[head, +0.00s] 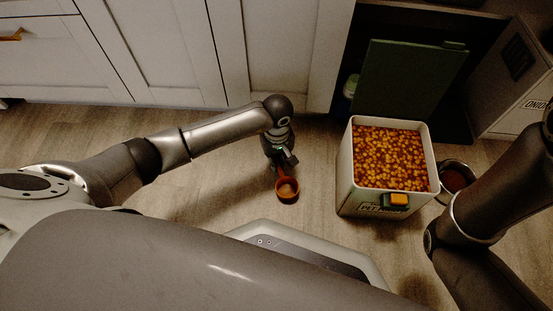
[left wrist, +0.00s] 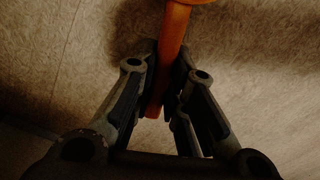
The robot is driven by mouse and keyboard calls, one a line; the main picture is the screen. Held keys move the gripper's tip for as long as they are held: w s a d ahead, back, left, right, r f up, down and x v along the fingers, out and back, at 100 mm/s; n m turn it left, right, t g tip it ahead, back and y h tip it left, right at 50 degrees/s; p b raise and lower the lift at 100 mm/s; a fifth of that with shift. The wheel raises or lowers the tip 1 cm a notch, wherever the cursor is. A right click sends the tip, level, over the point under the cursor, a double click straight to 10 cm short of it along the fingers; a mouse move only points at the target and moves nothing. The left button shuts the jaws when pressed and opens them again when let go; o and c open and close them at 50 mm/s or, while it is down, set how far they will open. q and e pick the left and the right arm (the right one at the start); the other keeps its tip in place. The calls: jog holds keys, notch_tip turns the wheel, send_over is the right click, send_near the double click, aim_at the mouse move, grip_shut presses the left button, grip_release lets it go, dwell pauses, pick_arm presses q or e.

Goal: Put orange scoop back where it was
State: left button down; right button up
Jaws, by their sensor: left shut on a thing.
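The orange scoop (head: 287,190) is held by my left gripper (head: 282,162), low over the floor to the left of the pet food bin. In the left wrist view the gripper (left wrist: 164,72) is shut on the scoop's handle (left wrist: 175,32), one finger on each side. Only the edge of the scoop's cup shows at the top of that view. The white pet food bin (head: 352,203) stands open and full of brown and yellow kibble (head: 390,157). My right arm comes in at the right, but its gripper is out of the picture.
A green lid or panel (head: 409,78) stands upright behind the bin, before an open dark cabinet. A metal bowl (head: 456,178) sits right of the bin. A white onion box (head: 513,85) stands at the back right. White cabinet doors (head: 160,45) line the back. Floor left of the scoop is clear.

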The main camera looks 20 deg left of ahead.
pick_arm(q)
jog(key=shift+f, duration=0.1)
jog(key=c, duration=1.5)
grip_release()
notch_tip(320, 180, up, 12)
jog(key=p, duration=0.7)
jog(key=shift+r+p, duration=0.2)
jog(key=shift+p, duration=0.1)
